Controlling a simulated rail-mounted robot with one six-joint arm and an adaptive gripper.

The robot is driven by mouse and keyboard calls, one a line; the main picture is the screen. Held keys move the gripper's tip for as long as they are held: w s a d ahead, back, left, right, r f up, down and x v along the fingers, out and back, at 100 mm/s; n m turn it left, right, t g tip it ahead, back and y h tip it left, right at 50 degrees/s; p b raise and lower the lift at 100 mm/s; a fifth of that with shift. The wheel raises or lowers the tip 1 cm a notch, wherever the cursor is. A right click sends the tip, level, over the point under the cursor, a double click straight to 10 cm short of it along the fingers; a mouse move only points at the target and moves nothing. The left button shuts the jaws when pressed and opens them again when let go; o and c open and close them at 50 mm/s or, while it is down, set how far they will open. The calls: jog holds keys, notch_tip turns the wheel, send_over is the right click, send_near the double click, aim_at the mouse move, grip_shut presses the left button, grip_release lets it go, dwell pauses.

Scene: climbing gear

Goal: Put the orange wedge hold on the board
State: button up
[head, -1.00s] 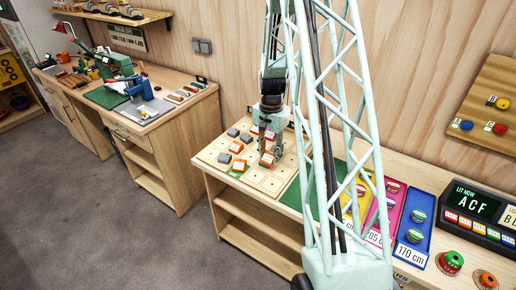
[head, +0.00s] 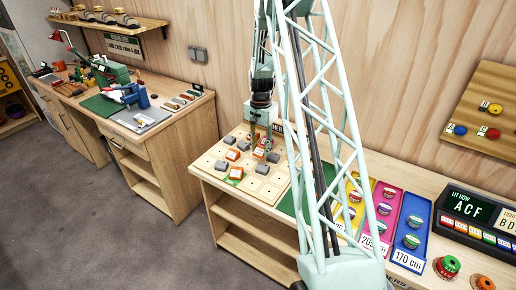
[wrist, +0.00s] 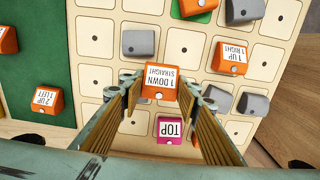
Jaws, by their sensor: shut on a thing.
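In the wrist view, my gripper (wrist: 161,90) is shut on an orange wedge hold (wrist: 161,80) with a white label reading "1 DOWN STRAIGHT". The fingers press on its left and right sides. In the head view, my gripper (head: 262,146) and this orange hold are small over the right part of the pale board (head: 207,162) with its grid of squares. The hold seems to be just above the board; the gap is hard to judge. A pink "TOP" hold (wrist: 169,128) sits on the board near the fingers. Another orange hold (wrist: 231,55) reads "1 UP 1 RIGHT".
Several grey holds stand on the board, one grey block (wrist: 138,43) close ahead and another (wrist: 253,103) at right. An orange hold (wrist: 48,98) reading "2 UP 1 LEFT" lies on the green mat (wrist: 30,70). Coloured trays (head: 410,230) stand farther right.

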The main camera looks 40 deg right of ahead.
aim_at(258, 148)
jog(key=w+d, duration=0.1)
jog(key=w, duration=0.2)
jog(key=w+d, duration=0.1)
jog(key=w, duration=0.1)
jog(key=shift+d+f, duration=0.25)
jog(key=shift+d, duration=0.1)
jog(key=shift+s, duration=0.1)
jog(key=shift+f, duration=0.1)
jog(key=shift+f, duration=1.65)
jog(key=shift+f, duration=0.15)
jog(key=o, duration=0.4)
jog(key=shift+o, duration=0.8)
